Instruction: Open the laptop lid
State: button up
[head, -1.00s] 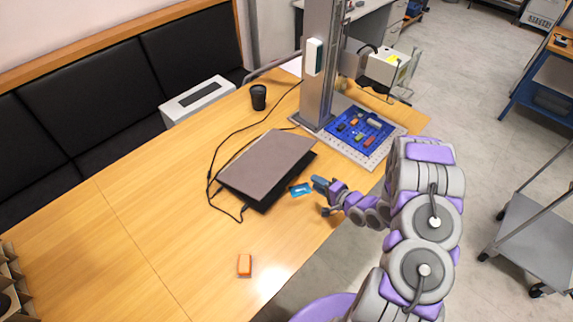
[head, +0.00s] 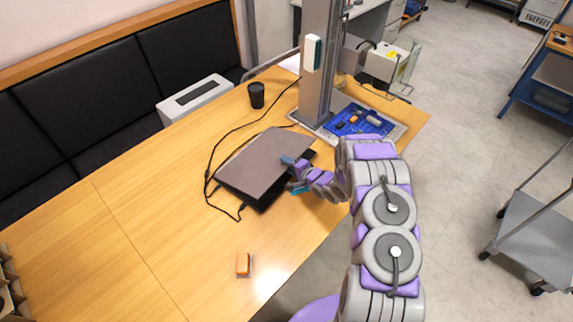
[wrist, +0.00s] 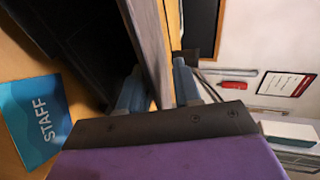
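The laptop (head: 262,165) lies on the wooden table with a grey-brown lid over a dark base. The dark base shows along its near and right edges, and the lid looks slightly ajar. My gripper (head: 293,174) is at the lid's right edge, one finger over the lid and the other lower. In the wrist view, the lid (wrist: 148,35) passes between the two fingers of my gripper (wrist: 160,82), with the dark base (wrist: 65,45) on the left. The fingers look apart; firm contact with the lid is not clear.
A blue staff card (wrist: 35,115) lies beside the laptop. Cables run along the laptop's left side. An orange block (head: 243,265) and a black cup (head: 256,95) stand on the table. A metal column (head: 315,70) and a blue tray (head: 352,121) are behind.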

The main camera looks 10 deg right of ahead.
jog(key=shift+w+a+f, duration=0.1)
jog(key=shift+w+a, duration=0.05)
jog(key=shift+w, duration=0.15)
jog(key=shift+c, duration=0.3)
grip_shut()
dwell(1.0)
